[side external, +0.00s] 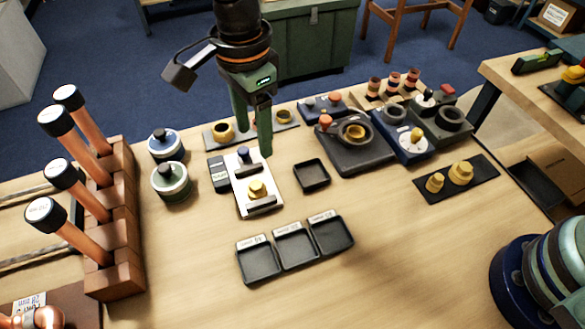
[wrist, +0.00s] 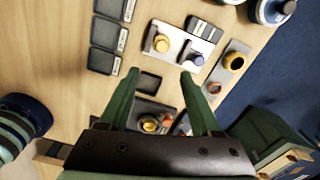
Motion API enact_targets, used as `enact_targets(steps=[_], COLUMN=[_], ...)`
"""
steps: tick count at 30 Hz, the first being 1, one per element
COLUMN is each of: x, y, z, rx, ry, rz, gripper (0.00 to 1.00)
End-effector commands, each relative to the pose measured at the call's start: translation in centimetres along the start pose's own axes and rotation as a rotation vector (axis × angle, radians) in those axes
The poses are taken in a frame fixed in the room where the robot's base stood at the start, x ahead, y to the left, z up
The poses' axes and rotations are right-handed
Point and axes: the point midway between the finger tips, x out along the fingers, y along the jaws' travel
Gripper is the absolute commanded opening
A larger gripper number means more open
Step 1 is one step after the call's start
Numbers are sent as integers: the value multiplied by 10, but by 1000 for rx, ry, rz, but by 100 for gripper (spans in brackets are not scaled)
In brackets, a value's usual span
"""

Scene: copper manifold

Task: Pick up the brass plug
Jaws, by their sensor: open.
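A brass-yellow plug (side external: 257,189) stands on a white plate (side external: 241,178) in mid-table, beside a dark blue knob (side external: 244,154). It also shows in the wrist view (wrist: 161,43), beyond my fingertips. Two more brass-coloured pieces, a larger one (side external: 461,172) and a smaller one (side external: 435,182), stand on a black mat at the right; I cannot tell which piece is the named plug. My gripper (side external: 252,139) points down above the back of the white plate, its green fingers apart. In the wrist view the gripper (wrist: 160,75) is open and empty, touching no plug.
A small empty black tray (side external: 311,175) lies right of the plate. Several labelled black trays (side external: 294,246) sit in front. Copper tubes in a brown rack (side external: 112,215) stand tall at left. Round jars (side external: 171,181) and dark fixtures (side external: 355,145) flank the plate.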

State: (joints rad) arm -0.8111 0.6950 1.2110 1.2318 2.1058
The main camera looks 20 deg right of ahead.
Motion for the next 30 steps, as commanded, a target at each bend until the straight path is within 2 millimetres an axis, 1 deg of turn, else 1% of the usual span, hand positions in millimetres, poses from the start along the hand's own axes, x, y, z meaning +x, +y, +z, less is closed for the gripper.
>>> enact_targets(steps=[2, 5, 12, 15, 20, 27, 30], x=[6, 19, 58, 68, 77, 110, 120], y=[1, 2, 1, 1, 0, -2, -2], z=[4, 4, 4, 4, 5, 9, 9], rx=[13, 17, 16, 16, 15, 15, 15], ry=[3, 5, 4, 3, 3, 4, 3], rz=[5, 8, 7, 5, 4, 6, 5], gripper=[65, 65, 65, 65, 65, 65, 65])
